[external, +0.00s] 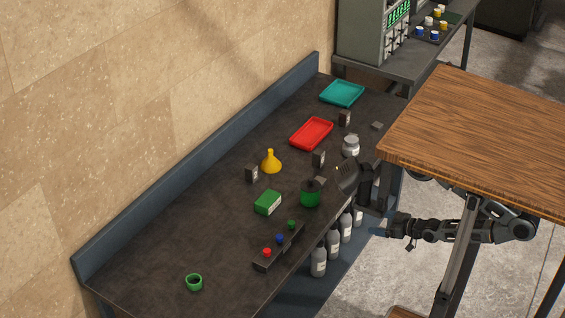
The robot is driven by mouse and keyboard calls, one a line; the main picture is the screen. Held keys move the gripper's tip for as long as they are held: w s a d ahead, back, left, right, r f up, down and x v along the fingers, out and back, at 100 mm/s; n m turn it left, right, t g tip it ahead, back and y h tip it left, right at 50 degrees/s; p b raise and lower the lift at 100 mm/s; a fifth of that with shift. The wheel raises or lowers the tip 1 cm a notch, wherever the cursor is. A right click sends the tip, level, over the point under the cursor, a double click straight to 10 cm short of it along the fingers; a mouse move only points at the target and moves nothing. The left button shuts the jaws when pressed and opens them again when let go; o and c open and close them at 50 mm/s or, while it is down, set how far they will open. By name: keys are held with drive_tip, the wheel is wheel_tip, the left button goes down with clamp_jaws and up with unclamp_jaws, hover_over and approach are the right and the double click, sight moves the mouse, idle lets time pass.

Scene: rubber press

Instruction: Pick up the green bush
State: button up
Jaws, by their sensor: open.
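The green bush (194,282) is a short, hollow green ring standing upright on the near left end of the dark workbench (150,262). Nothing touches it. My gripper (344,178) is over the right front edge of the bench, far to the right of the bush, beside a dark green pot. It is open, and I see nothing held in it; its fingertips are small and dark here.
Red (312,134) and teal trays (342,93) lie farther back. A wooden tabletop (480,130) is at right.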

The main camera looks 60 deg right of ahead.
drive_tip(key=shift+c, duration=0.2)
drive_tip(key=shift+c, duration=0.7)
drive_tip(key=shift+w+a, duration=0.1)
